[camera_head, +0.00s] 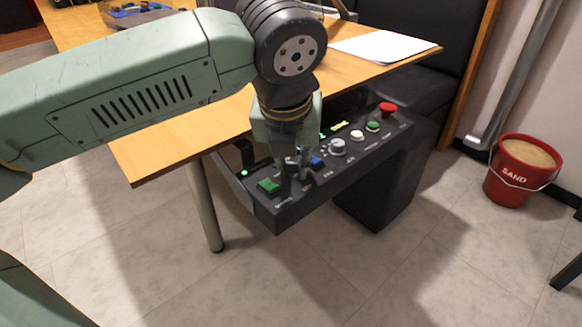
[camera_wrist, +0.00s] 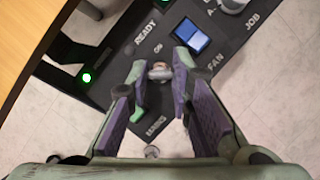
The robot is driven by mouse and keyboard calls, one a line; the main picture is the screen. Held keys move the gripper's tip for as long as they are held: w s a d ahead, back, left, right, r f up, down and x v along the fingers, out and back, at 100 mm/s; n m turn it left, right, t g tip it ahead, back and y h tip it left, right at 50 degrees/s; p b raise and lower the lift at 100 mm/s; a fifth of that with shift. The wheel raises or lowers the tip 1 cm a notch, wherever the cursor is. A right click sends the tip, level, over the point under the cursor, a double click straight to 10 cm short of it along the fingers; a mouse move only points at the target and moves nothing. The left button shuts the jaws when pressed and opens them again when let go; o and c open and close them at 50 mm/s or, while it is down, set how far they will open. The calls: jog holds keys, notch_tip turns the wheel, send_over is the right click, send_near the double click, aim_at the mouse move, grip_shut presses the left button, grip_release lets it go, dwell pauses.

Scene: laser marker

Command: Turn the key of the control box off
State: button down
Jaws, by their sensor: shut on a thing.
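The dark control box (camera_head: 300,212) hangs under the table edge with a row of controls on its sloped top. My gripper (camera_head: 298,165) reaches down to the left part of this panel, between a green rocker switch (camera_head: 268,186) and a blue switch (camera_head: 317,162). In the wrist view my gripper (camera_wrist: 159,68) has its fingertips on either side of the small metallic key (camera_wrist: 160,71) and is shut on it. The key's turn angle is hard to tell. In the head view the fingers hide the key. The blue switch (camera_wrist: 190,36) is close beside the right finger.
A grey knob (camera_head: 337,148), a white button (camera_head: 356,135), a green button (camera_head: 373,126) and a red button (camera_head: 388,109) line the panel's right. The wooden table (camera_head: 150,150) overhangs behind, close to my arm. A red sand bucket (camera_head: 518,180) stands on the open floor.

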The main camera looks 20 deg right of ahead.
jog(key=shift+n+b, duration=0.3)
jog(key=shift+n, duration=0.2)
jog(key=c, duration=1.7)
grip_release()
jog(key=v, duration=1.2)
jog(key=shift+s+d, duration=0.2)
